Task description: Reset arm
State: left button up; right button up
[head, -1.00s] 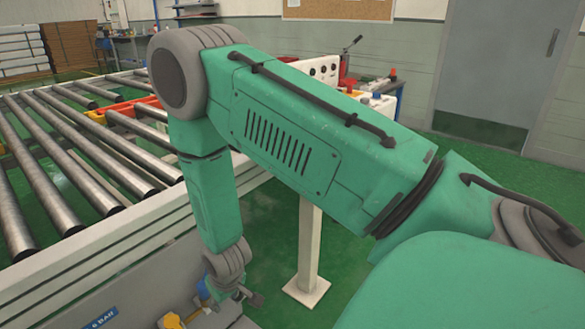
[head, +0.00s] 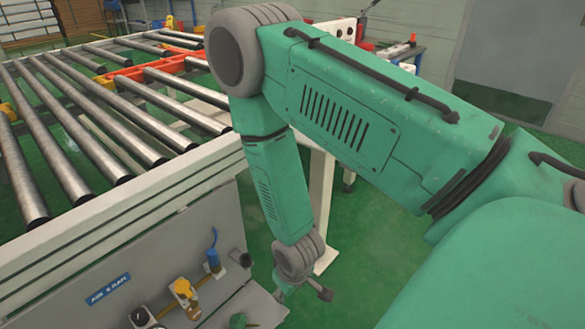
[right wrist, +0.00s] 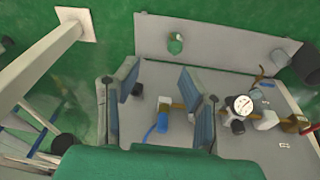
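My green right arm reaches in from the right in the head view, bends at a grey elbow and hangs down. Its right gripper (head: 302,291) is at the lower middle, to the right of the conveyor's grey side panel (head: 90,268). In the right wrist view the two fingers of the right gripper (right wrist: 157,98) stand well apart. A blue-handled fitting (right wrist: 162,120) shows between them, on or near the grey panel beyond. Nothing is held. My left gripper is in neither view.
A roller conveyor (head: 75,118) with orange-red parts (head: 130,74) fills the left. A pale post stands behind my forearm. A yellow-handled fitting (head: 183,288) and a blue-handled fitting (head: 214,256) stick out by the panel. Green floor (head: 385,225) is open at the right.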

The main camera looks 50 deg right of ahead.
jog(key=s+a+r+n+g+p, duration=0.1)
jog(key=s+a, duration=0.2)
jog(key=s, duration=1)
jog(key=shift+s+r+y, duration=0.15)
jog(key=shift+s+y, duration=0.05)
jog(key=shift+y, duration=0.2)
dwell(1.0)
